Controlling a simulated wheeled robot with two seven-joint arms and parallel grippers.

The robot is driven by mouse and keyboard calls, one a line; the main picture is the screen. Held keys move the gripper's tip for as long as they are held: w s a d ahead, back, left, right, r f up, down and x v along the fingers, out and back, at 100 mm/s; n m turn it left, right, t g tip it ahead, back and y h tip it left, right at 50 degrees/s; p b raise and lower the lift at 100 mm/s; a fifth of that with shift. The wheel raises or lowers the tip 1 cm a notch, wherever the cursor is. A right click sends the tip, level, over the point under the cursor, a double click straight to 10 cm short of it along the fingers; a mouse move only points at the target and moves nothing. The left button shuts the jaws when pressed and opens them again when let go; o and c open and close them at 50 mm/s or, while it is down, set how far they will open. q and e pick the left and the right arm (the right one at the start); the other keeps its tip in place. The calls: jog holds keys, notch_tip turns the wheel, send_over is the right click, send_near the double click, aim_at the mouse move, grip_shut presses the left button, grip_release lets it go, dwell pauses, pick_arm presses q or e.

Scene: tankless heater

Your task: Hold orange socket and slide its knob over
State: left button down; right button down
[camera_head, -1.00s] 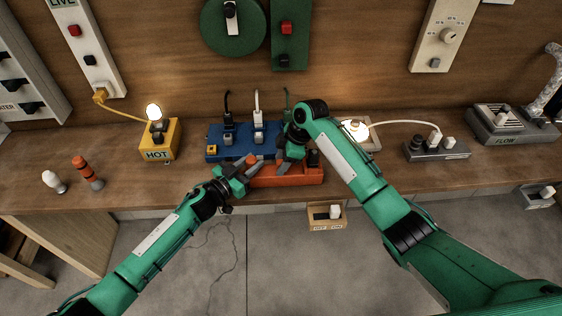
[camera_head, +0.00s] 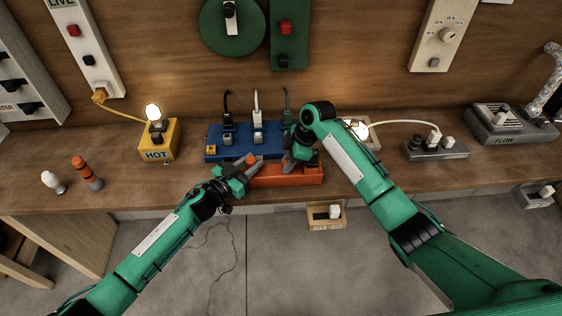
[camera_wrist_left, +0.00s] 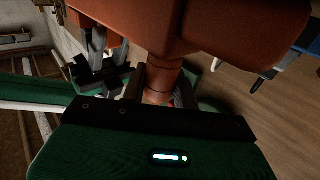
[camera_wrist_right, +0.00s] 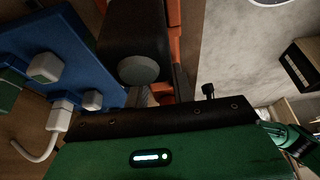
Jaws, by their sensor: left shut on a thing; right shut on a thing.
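The orange socket (camera_head: 290,175) is a long block lying on the bench in front of the blue power strip. My left gripper (camera_head: 250,161) is shut on its left end; the left wrist view shows the fingers around a narrow orange neck (camera_wrist_left: 162,86) below the wider orange body. My right gripper (camera_head: 291,163) is on the top of the socket, right of the left gripper, and shut on its knob. The grip itself is mostly hidden. The right wrist view shows a dark block with a grey round face (camera_wrist_right: 137,69) close ahead, beside the orange body (camera_wrist_right: 174,45).
The blue strip (camera_head: 212,155) with several plugs stands just behind the socket. A yellow HOT lamp box (camera_head: 157,150) is to the left. A grey block (camera_head: 435,153) with a plug is to the right. The front bench between is fairly clear; a small tray (camera_head: 318,224) hangs below its edge.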

jog(key=shift+d, duration=0.65)
jog(key=c, duration=1.2)
grip_release()
jog(key=shift+o, duration=0.2)
jog(key=shift+r, duration=0.1)
jog(key=v, duration=1.2)
